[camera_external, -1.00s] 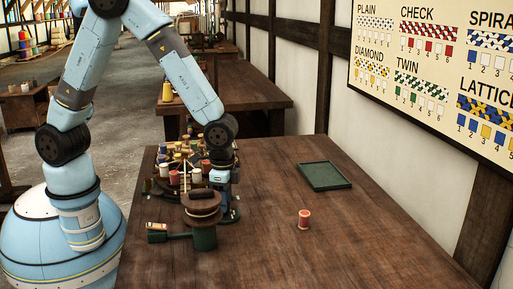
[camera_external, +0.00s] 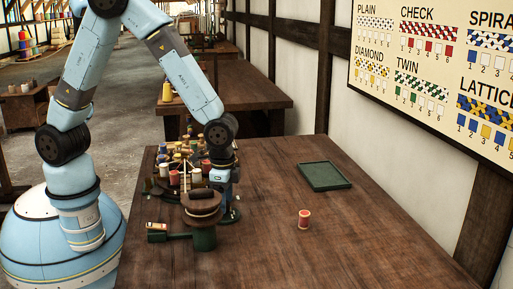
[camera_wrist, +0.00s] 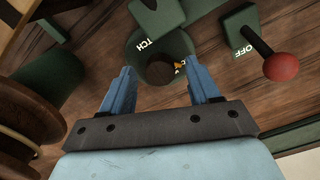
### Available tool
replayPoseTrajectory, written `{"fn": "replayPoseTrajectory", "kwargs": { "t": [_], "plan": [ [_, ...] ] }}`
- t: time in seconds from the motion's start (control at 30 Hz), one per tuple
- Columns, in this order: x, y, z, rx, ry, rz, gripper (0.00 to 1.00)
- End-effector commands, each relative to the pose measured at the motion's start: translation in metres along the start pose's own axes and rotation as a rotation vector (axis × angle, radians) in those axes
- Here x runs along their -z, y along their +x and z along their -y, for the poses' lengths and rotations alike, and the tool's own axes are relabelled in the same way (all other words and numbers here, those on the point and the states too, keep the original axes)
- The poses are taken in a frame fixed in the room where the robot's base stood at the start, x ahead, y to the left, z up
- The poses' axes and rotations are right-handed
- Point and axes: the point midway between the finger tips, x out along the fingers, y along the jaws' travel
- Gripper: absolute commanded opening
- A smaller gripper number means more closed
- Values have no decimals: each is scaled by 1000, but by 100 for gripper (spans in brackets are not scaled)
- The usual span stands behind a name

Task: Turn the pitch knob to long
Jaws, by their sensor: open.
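The pitch knob (camera_wrist: 160,74) is a dark round piece on a green round base marked with letters ending "TCH" in the wrist view. A small yellow mark shows at its right edge, with lettering beside it too small to read. My gripper (camera_wrist: 159,74) is open, with one blue finger left of the knob and one right of it; I cannot tell whether they touch it. In the outside view my gripper (camera_external: 222,198) points down at the green machine, its fingertips hidden behind the brown reel (camera_external: 201,205).
A lever with a red ball (camera_wrist: 281,67) stands right of the knob, near an "OFF" label. A large wooden reel (camera_wrist: 25,125) is close on the left. Several thread spools crowd behind the machine. A red spool (camera_external: 304,219) and green tray (camera_external: 325,176) lie right, with bare table around.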

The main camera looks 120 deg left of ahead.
Motion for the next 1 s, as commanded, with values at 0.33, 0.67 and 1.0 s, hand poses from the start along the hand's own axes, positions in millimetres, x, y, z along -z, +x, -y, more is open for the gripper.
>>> {"fn": "replayPoseTrajectory", "kwargs": {
  "t": [0.33, 0.67, 1.0],
  "plan": [
    [1, -55, 0, 0, 1, -6, 61],
    [1, -114, 0, 0, 0, -4, 61],
    [0, -134, 0, 0, 0, 0, 61]
  ]
}}
